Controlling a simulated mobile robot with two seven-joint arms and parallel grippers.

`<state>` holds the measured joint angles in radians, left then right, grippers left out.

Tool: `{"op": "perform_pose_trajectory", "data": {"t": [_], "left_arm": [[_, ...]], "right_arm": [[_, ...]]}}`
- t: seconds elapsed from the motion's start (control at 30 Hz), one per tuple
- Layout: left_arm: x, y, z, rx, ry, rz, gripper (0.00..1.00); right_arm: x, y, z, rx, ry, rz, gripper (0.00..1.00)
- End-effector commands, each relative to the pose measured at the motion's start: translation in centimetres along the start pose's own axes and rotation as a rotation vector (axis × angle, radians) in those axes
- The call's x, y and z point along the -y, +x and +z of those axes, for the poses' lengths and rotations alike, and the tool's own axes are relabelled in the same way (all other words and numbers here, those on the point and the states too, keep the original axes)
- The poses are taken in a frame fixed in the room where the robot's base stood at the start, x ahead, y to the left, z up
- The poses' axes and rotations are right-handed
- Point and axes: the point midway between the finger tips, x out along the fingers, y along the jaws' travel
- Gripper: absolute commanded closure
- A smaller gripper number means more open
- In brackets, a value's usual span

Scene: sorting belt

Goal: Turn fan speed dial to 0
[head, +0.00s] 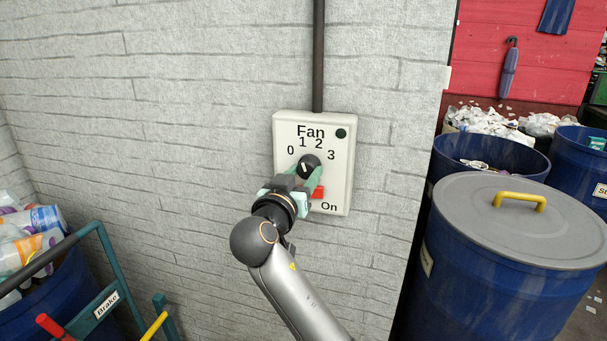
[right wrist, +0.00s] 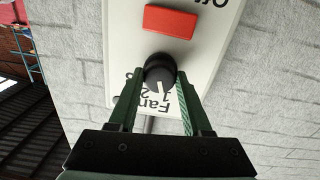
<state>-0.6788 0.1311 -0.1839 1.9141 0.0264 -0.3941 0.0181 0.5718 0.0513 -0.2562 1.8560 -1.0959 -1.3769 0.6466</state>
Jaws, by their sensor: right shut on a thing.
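The fan speed dial (head: 309,161) is a round black knob on a white panel (head: 344,180) fixed to the wall. The numbers 0, 1, 2 and 3 arc above it, with 0 at the left. My right gripper (head: 304,172) is shut on the dial, with one green finger on each side. The right wrist view shows the dial (right wrist: 159,72) between the fingertips. A short white mark shows on the knob; in the head view it stands nearly upright, but I cannot tell exactly which number it points to. My left gripper is not in view.
A red switch (head: 319,192) sits just below the dial, above the word On. A dark green lamp (head: 341,133) is at the panel's top right. A lidded blue barrel (head: 500,270) stands at the right. A cart with a blue bin (head: 60,280) is at lower left.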

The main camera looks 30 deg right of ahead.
Motion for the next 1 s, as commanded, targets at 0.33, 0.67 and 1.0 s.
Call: {"op": "perform_pose_trajectory", "data": {"t": [0.33, 0.67, 1.0], "left_arm": [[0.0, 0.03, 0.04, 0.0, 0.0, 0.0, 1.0], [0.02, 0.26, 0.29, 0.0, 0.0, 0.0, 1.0], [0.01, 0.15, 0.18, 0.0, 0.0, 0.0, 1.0]], "right_arm": [[-0.03, 0.02, 0.0, -0.001, -0.009, 0.001, 1.0], [-0.02, 0.0, 0.04, -0.005, -0.155, 0.001, 1.0], [-0.03, 0.0, -0.02, -0.016, -0.43, 0.001, 1.0]]}}
